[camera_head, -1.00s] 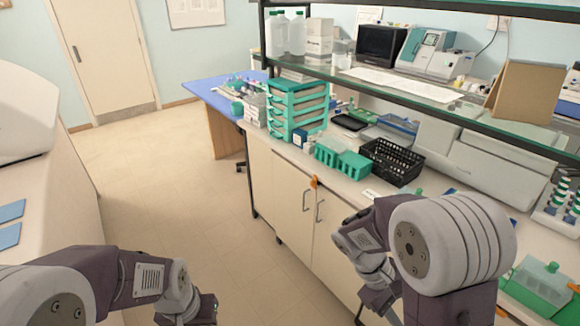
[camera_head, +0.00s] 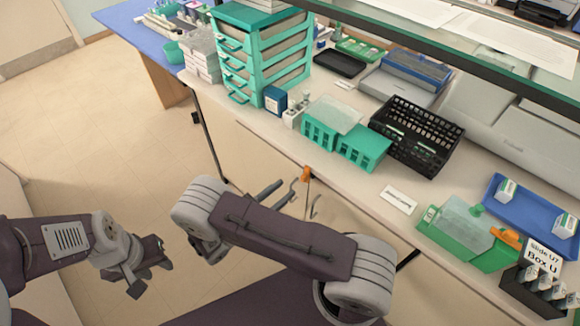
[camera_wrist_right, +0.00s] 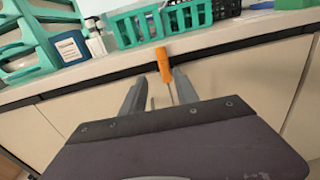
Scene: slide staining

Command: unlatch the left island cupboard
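The island cupboard front (camera_head: 262,152) is below the worktop. An orange latch (camera_head: 306,174) with a thin metal stem sits at the top of the doors, just under the counter edge. Door handles (camera_head: 315,208) hang below it. In the right wrist view the orange latch (camera_wrist_right: 162,62) appears between the fingertips of my open right gripper (camera_wrist_right: 160,80). In the head view my right gripper (camera_head: 284,186) is just left of the latch; I cannot tell whether it touches. My left gripper (camera_head: 146,272) is open and empty over the floor at the left.
On the worktop (camera_head: 350,187) are a green drawer stack (camera_head: 240,65), green racks (camera_head: 362,147), a black basket (camera_head: 420,130) and a green staining tray (camera_head: 455,240). A blue table (camera_head: 130,25) stands at the back left. The floor (camera_head: 90,110) left of the island is clear.

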